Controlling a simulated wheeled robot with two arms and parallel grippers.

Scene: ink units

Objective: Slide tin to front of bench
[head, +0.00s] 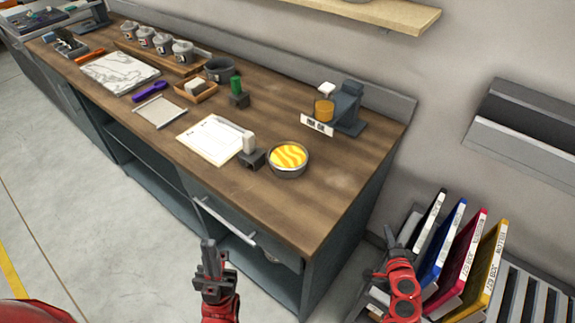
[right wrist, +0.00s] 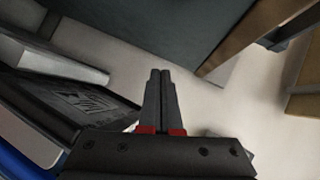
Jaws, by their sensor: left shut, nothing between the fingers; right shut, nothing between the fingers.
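A round dark tin (head: 288,172) with yellow and orange striped contents stands on the wooden bench top (head: 310,205), toward its right end and set back from the front edge. My left gripper (head: 210,250) is shut and empty, in front of the bench near the drawer handle, apart from the tin. My right gripper (head: 390,236) is shut and empty beyond the bench's right end, close to the upright folders; its closed fingers also show in the right wrist view (right wrist: 160,78). The tin is not recognisable in the right wrist view.
A stamp with a pale handle (head: 249,145) stands just left of the tin, by a white sheet (head: 212,138). A grey stand with an orange cup (head: 324,109) is behind. Several lidded pots (head: 163,44) stand far left. Coloured folders (head: 465,255) stand right. The bench's right front corner is clear.

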